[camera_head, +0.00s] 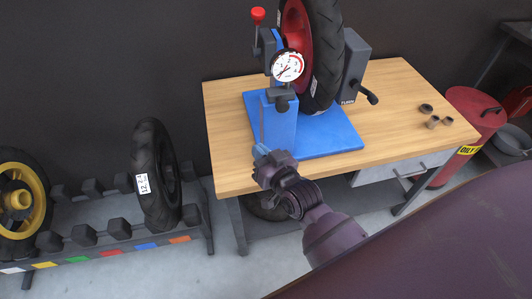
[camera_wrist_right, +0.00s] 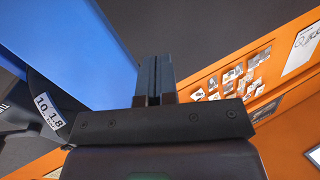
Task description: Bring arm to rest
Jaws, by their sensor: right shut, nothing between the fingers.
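My right gripper (camera_head: 262,151) is in front of the wooden workbench (camera_head: 400,90), at its near edge beside the blue wheel stand (camera_head: 335,135). Its fingers (camera_wrist_right: 155,80) are together and empty in the right wrist view. I cannot tell whether the fingertips touch the blue post of the stand. My right arm (camera_head: 325,225) reaches in from the lower right. My left gripper is not in view.
A black tire on a red rim (camera_head: 325,50) stands in the stand, with a dial gauge (camera_head: 287,66). Small metal parts (camera_head: 433,121) lie at the bench's right. A red bin (camera_head: 470,120) stands at right. A rack with a tire (camera_head: 156,175) is at left.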

